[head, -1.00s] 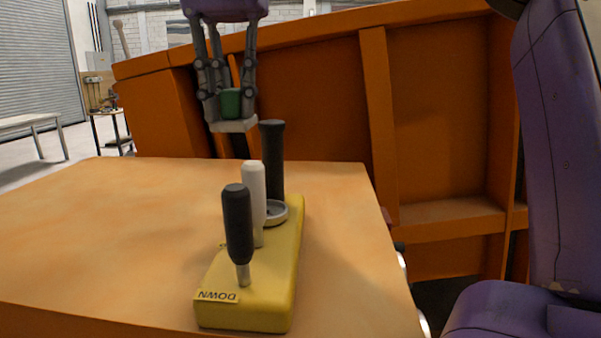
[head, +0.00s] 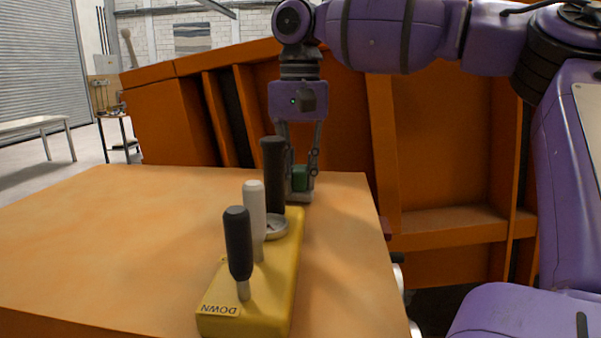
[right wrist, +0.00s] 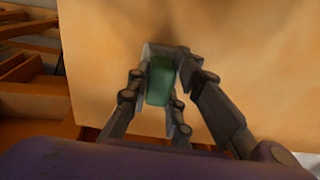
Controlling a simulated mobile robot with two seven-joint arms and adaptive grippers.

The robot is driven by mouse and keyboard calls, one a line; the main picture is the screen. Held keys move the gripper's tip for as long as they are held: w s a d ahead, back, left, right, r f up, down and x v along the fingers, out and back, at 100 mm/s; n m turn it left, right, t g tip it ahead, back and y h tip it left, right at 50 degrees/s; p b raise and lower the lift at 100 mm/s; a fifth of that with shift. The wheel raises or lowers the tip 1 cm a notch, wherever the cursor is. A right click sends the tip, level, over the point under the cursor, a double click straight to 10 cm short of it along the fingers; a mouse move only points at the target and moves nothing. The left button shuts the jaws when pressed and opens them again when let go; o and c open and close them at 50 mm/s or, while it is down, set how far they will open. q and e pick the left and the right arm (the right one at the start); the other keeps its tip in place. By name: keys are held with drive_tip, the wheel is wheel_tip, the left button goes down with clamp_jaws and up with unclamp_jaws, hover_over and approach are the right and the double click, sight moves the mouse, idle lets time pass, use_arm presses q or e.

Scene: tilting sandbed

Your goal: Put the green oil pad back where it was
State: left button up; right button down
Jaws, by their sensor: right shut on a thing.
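The green oil pad (head: 301,178) is held between the fingers of my right gripper (head: 299,188). My right gripper hangs fingers down at the far edge of the orange table top, just right of the tall black lever, which hides part of its left finger. In the right wrist view the green oil pad (right wrist: 160,81) sits between the fingers over the table surface. A grey piece shows around its lower end. I cannot tell whether the pad touches the table. My left gripper is not in view.
The table top (head: 110,240) carries a yellow lever box (head: 250,310) marked DOWN. A black lever (head: 238,243), a white lever (head: 254,210) and a tall black lever (head: 273,172) stand on it. A small round grey dish (head: 276,228) sits among them. The table's left side is clear.

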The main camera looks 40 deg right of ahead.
sight(299, 168)
drive_tip(key=shift+f, duration=0.15)
drive_tip(key=shift+a, duration=0.1)
drive_tip(key=c, duration=1.6)
unclamp_jaws()
drive_tip(key=shift+f, duration=0.15)
wheel_tip(299, 168, up, 12)
drive_tip(key=shift+r, duration=0.2)
